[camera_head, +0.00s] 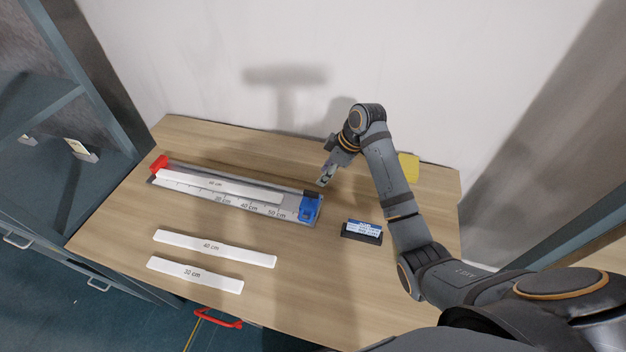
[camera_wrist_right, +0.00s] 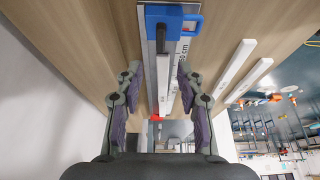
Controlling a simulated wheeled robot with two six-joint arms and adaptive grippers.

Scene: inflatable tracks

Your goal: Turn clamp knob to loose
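The long measuring track (camera_head: 240,203) lies on the table with a red end piece (camera_head: 158,164) at its left and a blue clamp (camera_head: 310,209) at its right. A white strip marked 40 cm (camera_head: 215,184) lies along it. In the right wrist view the blue clamp (camera_wrist_right: 180,18) is at the top, with a small dark part (camera_wrist_right: 161,40) on it that may be the knob. My right gripper (camera_head: 326,177) is just above and behind the clamp, apart from it. Its fingers (camera_wrist_right: 158,75) are open with nothing between them. My left gripper is not in view.
Two loose white strips, marked 40 cm (camera_head: 214,248) and 30 cm (camera_head: 194,274), lie in front of the track. A dark block with a blue and white top (camera_head: 362,231) stands right of the clamp. A yellow object (camera_head: 409,167) is at the back right. A wall (camera_head: 220,60) rises behind the table.

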